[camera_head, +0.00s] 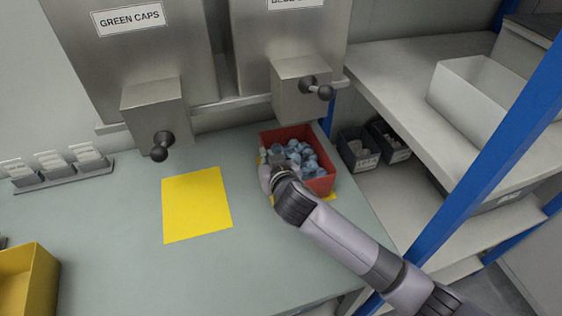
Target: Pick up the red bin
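The red bin (322,184) stands on the bench below the blue caps dispenser. It is filled with blue-grey caps (303,155). A yellow sheet shows under its edges. My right arm comes in from the lower right, and my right gripper (268,163) is at the bin's left side, overlapping its left wall in the picture. The gripper's own wrist hides much of its fingers and the near left corner of the bin. I cannot tell whether the fingers are closed on the wall. My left gripper is not in view.
The green caps dispenser (154,108) and blue caps dispenser (300,88) have black-knobbed levers above the bench. A bare yellow sheet (196,205) lies left of the bin. A yellow bin (42,285) is at lower left. A blue post (490,160) and shelves stand right.

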